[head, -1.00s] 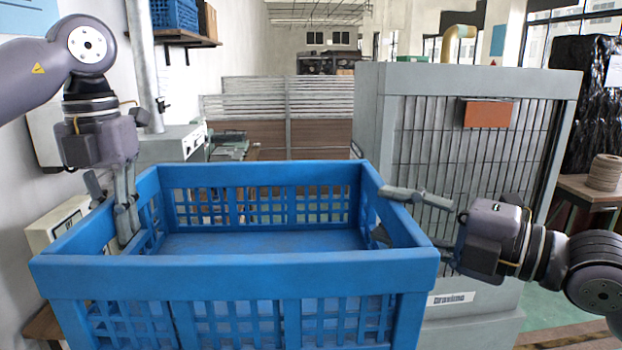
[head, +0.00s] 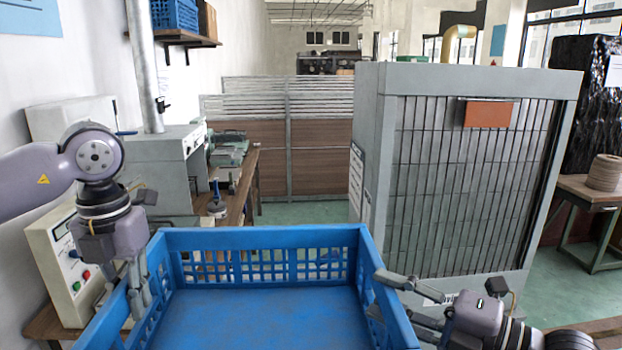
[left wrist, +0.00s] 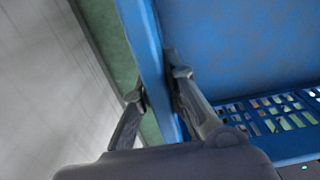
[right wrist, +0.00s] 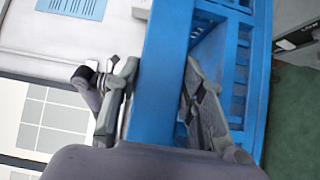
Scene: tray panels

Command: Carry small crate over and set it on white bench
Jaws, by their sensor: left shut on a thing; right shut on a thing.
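The small crate (head: 262,238) is blue, open-topped and empty, with slotted walls. It fills the lower middle of the head view, and its near side is cut off. My left gripper (head: 140,298) is shut on its left wall, one finger on each side, as the left wrist view also shows on the crate (left wrist: 235,40). My right gripper (head: 380,297) is shut on its right wall, and the right wrist view shows the fingers astride that wall (right wrist: 165,45). What lies under the crate is hidden. I cannot make out the white bench for certain.
A grey cabinet (head: 460,180) with a barred front stands at right, beyond the crate. A wooden workbench (head: 240,205) with instruments runs along the left wall. A control box (head: 75,262) stands close to my left gripper. Green floor (head: 300,213) shows before the low partition (head: 320,150).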

